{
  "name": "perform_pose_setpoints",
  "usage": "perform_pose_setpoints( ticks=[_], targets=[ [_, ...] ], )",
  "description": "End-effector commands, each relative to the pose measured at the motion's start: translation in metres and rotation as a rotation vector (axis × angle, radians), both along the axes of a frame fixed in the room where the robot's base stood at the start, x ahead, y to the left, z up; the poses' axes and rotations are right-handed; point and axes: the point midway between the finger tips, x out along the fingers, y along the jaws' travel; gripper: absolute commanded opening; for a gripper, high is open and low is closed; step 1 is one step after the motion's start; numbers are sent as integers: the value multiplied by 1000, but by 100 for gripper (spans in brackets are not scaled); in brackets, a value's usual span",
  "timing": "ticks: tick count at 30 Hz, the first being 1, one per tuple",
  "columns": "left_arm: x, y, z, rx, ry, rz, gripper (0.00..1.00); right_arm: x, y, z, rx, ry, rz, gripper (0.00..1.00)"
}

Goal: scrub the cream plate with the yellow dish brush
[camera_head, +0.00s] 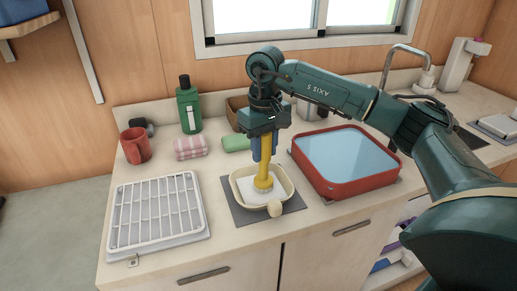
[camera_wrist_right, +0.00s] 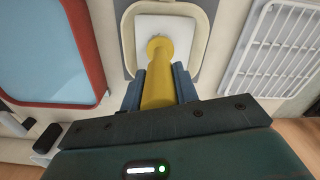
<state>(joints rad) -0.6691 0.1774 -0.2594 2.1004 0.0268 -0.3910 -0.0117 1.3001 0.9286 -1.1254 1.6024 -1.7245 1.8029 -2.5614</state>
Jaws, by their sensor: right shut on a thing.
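My right gripper (camera_head: 265,150) is shut on the handle of the yellow dish brush (camera_head: 264,178) and points down over the counter. The brush is upright with its head low inside the cream plate (camera_head: 236,190), seemingly on its pale middle; exact contact is hard to tell. The plate is a rounded square with a raised rim, lying on a dark grey mat (camera_head: 293,204). In the right wrist view, the brush (camera_wrist_right: 158,75) stands between the blue fingers of my gripper (camera_wrist_right: 160,88), over the plate (camera_wrist_right: 204,35). My left gripper is not in view.
A white drying rack (camera_head: 158,238) lies left of the mat. A red-rimmed basin (camera_head: 345,189) with a blue surface stands to the right. Behind are a red mug (camera_head: 135,146), a green bottle (camera_head: 189,108), a pink checked cloth (camera_head: 190,148) and a green item (camera_head: 236,143).

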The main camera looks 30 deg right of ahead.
Motion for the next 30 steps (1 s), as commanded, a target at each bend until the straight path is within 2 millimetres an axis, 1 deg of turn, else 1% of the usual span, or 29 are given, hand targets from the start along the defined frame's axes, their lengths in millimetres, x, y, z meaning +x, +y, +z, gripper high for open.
perform_pose_setpoints(
  ticks=[1, 4, 16, 30],
  targets=[
    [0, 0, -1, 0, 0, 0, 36, -1, -4, -1, -3, 4, -4, 7],
    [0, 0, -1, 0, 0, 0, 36, -2, -8, -1, -4, 4, -4, 7],
    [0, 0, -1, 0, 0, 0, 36, -2, -7, -1, -4, 4, -2, 7],
    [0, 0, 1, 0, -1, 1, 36, 3, 17, -2, 1, 3, 3, 7]
  ],
)
